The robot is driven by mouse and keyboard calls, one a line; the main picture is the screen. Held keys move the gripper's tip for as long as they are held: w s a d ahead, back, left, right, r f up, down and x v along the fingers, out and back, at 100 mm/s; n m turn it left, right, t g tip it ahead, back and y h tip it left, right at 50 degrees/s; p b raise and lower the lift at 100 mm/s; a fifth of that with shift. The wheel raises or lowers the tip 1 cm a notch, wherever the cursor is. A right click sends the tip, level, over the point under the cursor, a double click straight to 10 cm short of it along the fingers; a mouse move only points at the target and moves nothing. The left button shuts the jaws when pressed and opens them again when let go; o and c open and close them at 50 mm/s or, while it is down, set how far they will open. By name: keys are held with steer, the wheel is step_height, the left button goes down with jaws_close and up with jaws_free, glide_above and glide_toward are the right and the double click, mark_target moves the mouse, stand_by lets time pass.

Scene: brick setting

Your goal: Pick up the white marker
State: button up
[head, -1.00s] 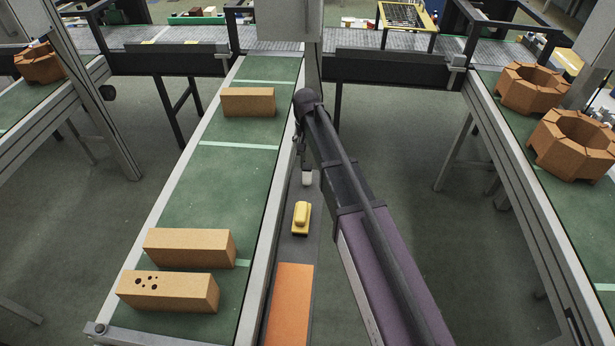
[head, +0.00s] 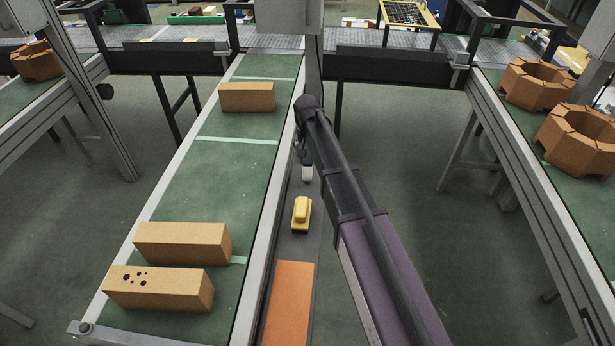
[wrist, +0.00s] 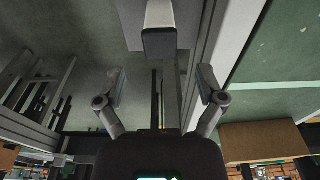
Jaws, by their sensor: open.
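A small white piece (head: 307,173), which looks like the white marker, is on the narrow dark strip beside the green conveyor in the head view. In the wrist view a pale block with a dark end (wrist: 158,14) at top centre looks like the same thing. It lies beyond my fingertips, in line with the gap between them. My gripper (wrist: 160,80) is open, its two fingers spread and nothing between them. In the head view my gripper (head: 303,148) is just above the white piece in the picture and is partly hidden by my arm.
A yellow piece (head: 301,214) and an orange block (head: 290,302) are nearer on the strip. Tan bricks (head: 183,243) lie on the green conveyor (head: 215,185) to the left. A grey post (head: 313,60) stands behind my gripper. Open floor (head: 400,150) is to the right.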

mark_target(307, 161)
steer(key=shift+w+f+b, duration=0.1)
steer(key=shift+f+b, duration=0.75)
steer(key=shift+f, duration=0.3)
steer(key=shift+f, duration=0.15)
step_height(307, 161, down, 3)
steer(key=b, duration=0.3)
steer(key=shift+a, duration=0.1)
steer(key=shift+w+f+b, duration=0.1)
steer(key=shift+f+b, duration=0.85)
steer(key=shift+b, duration=0.15)
jaws_close()
